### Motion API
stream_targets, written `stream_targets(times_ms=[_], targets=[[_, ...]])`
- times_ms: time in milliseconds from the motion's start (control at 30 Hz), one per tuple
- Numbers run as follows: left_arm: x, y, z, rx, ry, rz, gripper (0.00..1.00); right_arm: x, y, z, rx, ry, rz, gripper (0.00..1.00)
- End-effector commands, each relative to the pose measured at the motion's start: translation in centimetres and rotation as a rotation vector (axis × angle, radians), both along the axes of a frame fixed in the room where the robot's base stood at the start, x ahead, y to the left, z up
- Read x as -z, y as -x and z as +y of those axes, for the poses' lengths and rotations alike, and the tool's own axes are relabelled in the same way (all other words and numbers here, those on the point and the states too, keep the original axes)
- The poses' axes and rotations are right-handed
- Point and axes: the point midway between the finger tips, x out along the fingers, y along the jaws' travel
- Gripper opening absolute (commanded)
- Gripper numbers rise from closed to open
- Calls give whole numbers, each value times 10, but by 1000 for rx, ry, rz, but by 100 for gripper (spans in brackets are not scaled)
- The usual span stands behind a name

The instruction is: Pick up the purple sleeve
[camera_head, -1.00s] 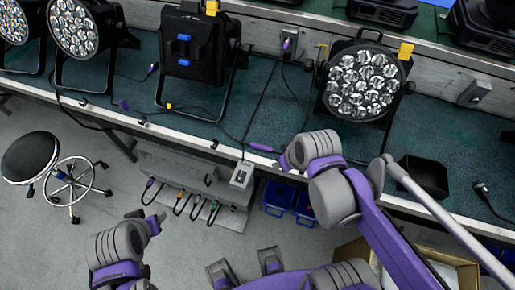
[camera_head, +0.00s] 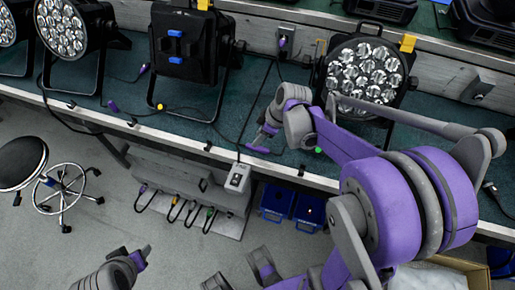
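Par cans (camera_head: 365,70) stand on the bench, one with its black back (camera_head: 183,45) facing me. Other purple-ended plugs (camera_head: 112,106) and cables lie on it. A stool (camera_head: 62,190), a grey power strip (camera_head: 190,190) and blue bins (camera_head: 292,204) are below.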

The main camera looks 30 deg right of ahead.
Motion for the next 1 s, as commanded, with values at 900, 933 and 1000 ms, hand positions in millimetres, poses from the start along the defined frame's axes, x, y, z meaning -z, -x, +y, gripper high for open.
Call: stream_targets(times_ms=[900,933,1000], targets=[[8,1,0,0,0,3,50,47,-10,13,0,1,-1,0],[8,1,0,0,0,3,50,47,-10,13,0,1,-1,0],[8,1,0,0,0,3,50,47,-10,13,0,1,-1,0]])
